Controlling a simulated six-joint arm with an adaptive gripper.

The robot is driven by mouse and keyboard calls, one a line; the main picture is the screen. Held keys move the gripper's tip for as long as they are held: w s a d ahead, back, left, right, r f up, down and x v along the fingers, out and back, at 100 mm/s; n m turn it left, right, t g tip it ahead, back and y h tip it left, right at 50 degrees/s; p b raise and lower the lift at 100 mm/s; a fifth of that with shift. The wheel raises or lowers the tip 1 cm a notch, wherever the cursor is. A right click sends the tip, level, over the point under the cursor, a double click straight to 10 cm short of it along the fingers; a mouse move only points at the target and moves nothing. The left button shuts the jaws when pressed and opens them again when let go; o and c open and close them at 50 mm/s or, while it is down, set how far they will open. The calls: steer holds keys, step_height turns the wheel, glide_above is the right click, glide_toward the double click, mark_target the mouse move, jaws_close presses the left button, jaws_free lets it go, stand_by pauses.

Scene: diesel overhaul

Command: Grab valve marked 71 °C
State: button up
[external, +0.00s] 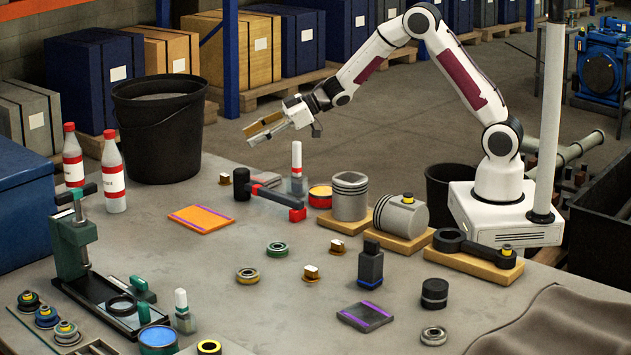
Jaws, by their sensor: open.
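Several small round valve-like parts lie on the grey bench (215,255), and no 71 °C marking is readable at this size. A green-ringed one (277,249) and a yellow-ringed one (247,275) lie mid-bench. A plain metal ring-shaped one (433,336) lies near the front right. Others, including a blue-ringed one (46,317), sit in a tray (88,349) at the front left. My gripper (258,130) is open and empty, high above the back of the bench, pointing left and apart from all these parts.
A black bucket (160,135), two red-capped bottles (112,175) and a green press (75,245) stand left. A hammer (270,195), pistons (350,197) on wooden blocks and a connecting rod (470,247) lie towards my base. An orange pad (202,219) lies centre-left.

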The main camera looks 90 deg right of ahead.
steer(key=y, duration=0.2)
glide_toward(230, 181)
steer(key=w+r, duration=0.1)
steer(key=w+d+r, duration=0.1)
steer(key=shift+d+r+n, duration=0.1)
steer(key=shift+r+n, duration=0.2)
steer(key=shift+f+y, duration=0.5)
steer(key=shift+f, duration=0.45)
steer(key=shift+x, duration=1.35)
steer(key=shift+x, duration=2.6)
steer(key=shift+r, duration=0.1)
jaws_close()
